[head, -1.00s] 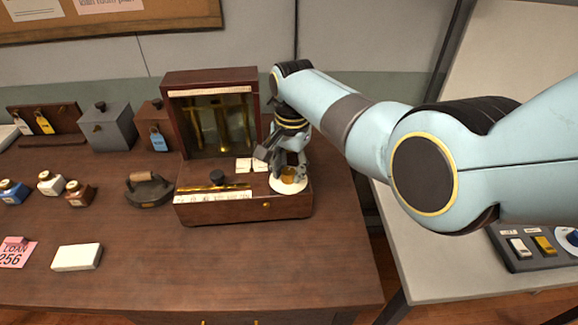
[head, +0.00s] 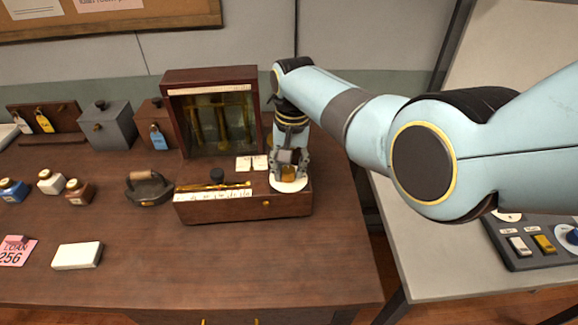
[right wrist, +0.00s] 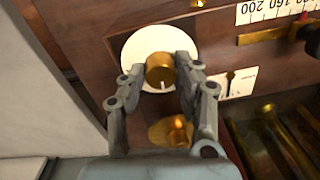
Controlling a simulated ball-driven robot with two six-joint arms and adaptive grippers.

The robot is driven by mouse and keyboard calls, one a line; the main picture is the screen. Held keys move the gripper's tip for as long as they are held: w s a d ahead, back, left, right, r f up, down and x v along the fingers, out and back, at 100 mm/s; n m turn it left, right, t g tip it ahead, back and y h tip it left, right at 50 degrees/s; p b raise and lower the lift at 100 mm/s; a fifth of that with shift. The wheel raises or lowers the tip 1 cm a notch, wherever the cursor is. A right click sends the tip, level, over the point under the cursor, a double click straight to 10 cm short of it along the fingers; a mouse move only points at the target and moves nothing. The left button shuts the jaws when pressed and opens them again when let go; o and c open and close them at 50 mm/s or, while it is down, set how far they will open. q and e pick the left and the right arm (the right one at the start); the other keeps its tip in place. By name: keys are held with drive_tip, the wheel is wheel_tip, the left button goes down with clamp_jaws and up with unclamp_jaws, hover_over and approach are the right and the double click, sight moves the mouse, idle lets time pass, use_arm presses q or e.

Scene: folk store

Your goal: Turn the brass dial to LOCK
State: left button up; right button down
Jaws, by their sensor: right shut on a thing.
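The brass dial (right wrist: 160,70) sits on a round white plate (right wrist: 133,47) on the wooden base of a balance case. A small pale mark shows on the dial's edge, at the bottom in the right wrist view. No LOCK lettering is readable. My right gripper (right wrist: 163,75) is shut on the dial, with one finger on each side. In the head view my right gripper (head: 289,172) reaches down from above, and the dial (head: 288,172) shows between its fingers. My left gripper is out of view.
The wooden balance base (head: 240,208) carries a scale strip, a brass beam and a black knob (head: 217,175). A glass-fronted case (head: 212,75) stands behind. A flat iron (head: 149,188) and a white block (head: 77,256) lie left. The front tabletop is mostly clear.

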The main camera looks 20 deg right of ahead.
sight(291, 170)
drive_tip(key=c, duration=1)
unclamp_jaws()
drive_tip(key=shift+o, duration=0.2)
wheel_tip(291, 170, up, 12)
drive_tip(key=shift+d, duration=0.25)
drive_tip(key=shift+s, duration=0.1)
